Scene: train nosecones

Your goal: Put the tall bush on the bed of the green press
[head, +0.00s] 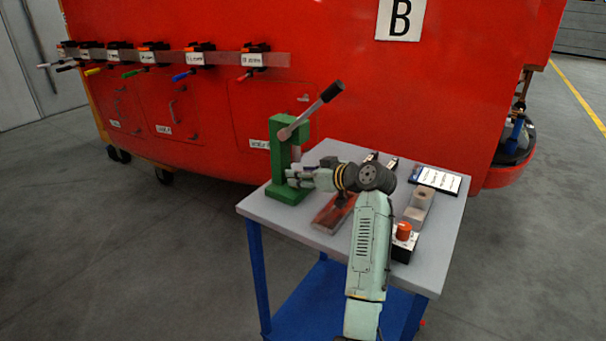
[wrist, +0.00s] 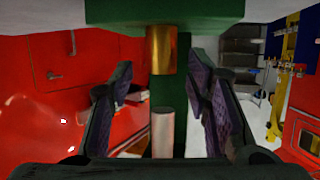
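The green press (head: 281,150) stands at the left end of the grey table, its lever raised to the right. My gripper (head: 294,178) reaches left into it. The wrist view appears upside down. There, a brass cylinder, apparently the tall bush (wrist: 161,50), stands on the press's green bed (wrist: 205,12). A pale metal ram (wrist: 162,132) faces the bush's free end, with a gap between them. My gripper's two fingers (wrist: 161,78) are spread on either side of the bush's line, with visible space at both sides. In the head view the bush is hidden by my gripper.
The red train (head: 350,80) stands close behind.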

